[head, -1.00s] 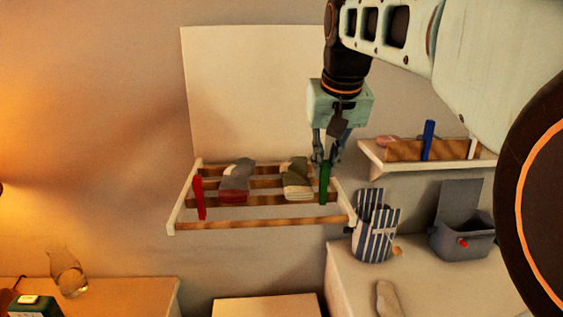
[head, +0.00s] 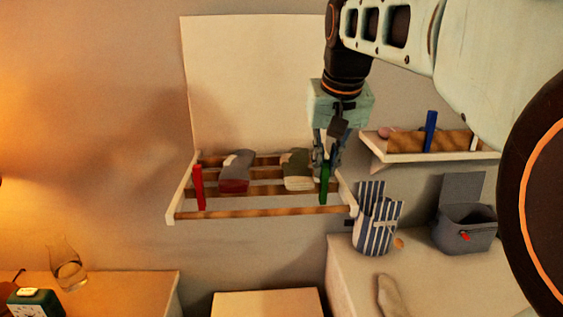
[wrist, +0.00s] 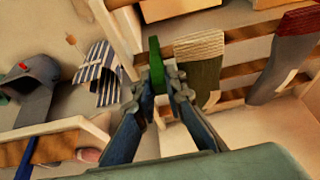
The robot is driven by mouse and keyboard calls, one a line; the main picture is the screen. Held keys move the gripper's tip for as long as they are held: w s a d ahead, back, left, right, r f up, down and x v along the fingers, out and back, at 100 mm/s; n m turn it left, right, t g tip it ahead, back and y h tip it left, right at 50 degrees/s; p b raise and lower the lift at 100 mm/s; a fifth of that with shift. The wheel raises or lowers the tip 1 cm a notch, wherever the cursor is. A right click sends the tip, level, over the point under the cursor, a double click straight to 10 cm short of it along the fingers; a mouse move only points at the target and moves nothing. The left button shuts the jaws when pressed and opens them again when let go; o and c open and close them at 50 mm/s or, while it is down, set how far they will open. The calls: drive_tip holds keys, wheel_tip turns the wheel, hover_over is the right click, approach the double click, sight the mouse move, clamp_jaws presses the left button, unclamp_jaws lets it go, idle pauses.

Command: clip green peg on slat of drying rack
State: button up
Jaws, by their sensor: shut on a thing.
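The green peg (head: 324,190) is upright at the right end of the drying rack (head: 262,212), beside the green-grey sock. My gripper (head: 327,160) points down from above and is shut on the peg's upper part. In the wrist view the peg (wrist: 156,62) stands between my fingertips (wrist: 160,88), at the end of a wooden slat (wrist: 240,34). The peg overlaps a slat in the picture; I cannot tell whether its jaws are around it. A red peg (head: 199,187) stands upright on the left part of the rack.
A grey-red sock (head: 235,172) and a green-grey sock (head: 297,170) hang on the rack. At right are a shelf (head: 430,157) with a blue peg (head: 430,131), a striped bag (head: 374,225) and a grey bin (head: 464,230). The rack's right side rail is close to my gripper.

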drive_tip(key=o, duration=0.8)
drive_tip(key=shift+r, duration=5)
